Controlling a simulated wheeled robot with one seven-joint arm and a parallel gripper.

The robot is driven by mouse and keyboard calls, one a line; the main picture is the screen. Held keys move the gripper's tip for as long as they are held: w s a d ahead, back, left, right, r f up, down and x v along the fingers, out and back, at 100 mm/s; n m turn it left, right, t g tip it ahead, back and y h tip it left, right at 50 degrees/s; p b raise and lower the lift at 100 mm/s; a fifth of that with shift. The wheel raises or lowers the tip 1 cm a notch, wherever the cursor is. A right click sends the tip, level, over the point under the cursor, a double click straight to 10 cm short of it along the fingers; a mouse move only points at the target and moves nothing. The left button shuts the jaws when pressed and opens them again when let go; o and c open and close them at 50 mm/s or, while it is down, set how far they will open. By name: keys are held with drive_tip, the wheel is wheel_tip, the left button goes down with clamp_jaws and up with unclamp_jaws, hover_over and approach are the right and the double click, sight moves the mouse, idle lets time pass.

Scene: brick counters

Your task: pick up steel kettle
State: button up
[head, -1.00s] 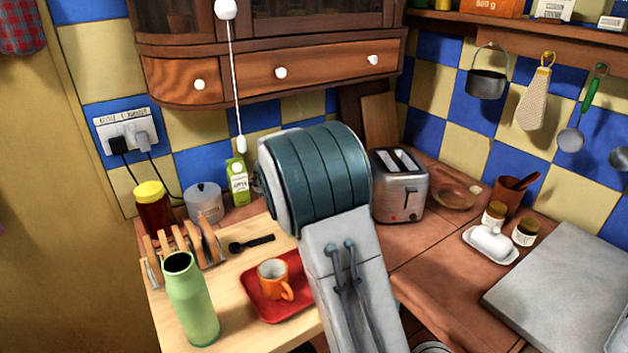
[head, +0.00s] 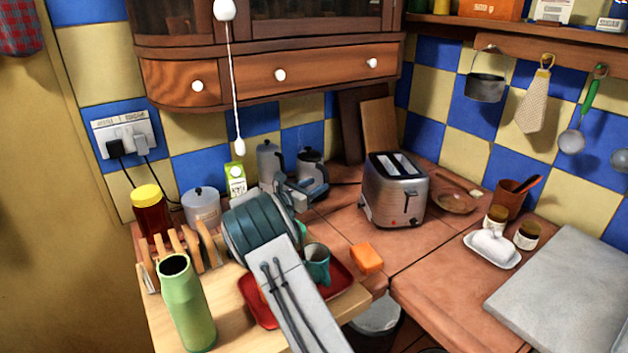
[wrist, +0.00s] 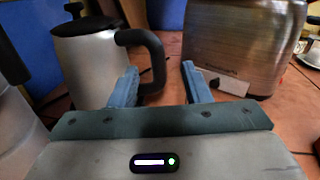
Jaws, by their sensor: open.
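The steel kettle (head: 308,167) stands upright at the back of the counter, left of the toaster. In the wrist view its silver body (wrist: 85,72), black lid and black handle (wrist: 150,50) fill the upper left. My gripper (wrist: 160,80) is open and empty, with its two blue-grey fingers pointing at the handle side. The left finger overlaps the kettle's lower body in the picture; the handle's curve shows between and beyond the fingertips. I cannot tell whether anything touches. In the head view my gripper (head: 298,188) is just in front of the kettle and partly covers it.
The toaster (head: 394,190) stands close on the right and also shows in the wrist view (wrist: 240,45). A grey pot (head: 268,158) stands close on the left. A green-white carton (head: 236,180), red tray (head: 342,278) and teal mug (head: 317,262) are near my arm.

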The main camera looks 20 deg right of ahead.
sight(324, 180)
drive_tip(key=p+x, duration=0.1)
drive_tip(key=x, duration=0.6)
drive_tip(key=shift+w+d, duration=0.25)
drive_tip(key=shift+w, duration=0.1)
clamp_jaws()
idle(1.0)
drive_tip(key=shift+r, duration=0.1)
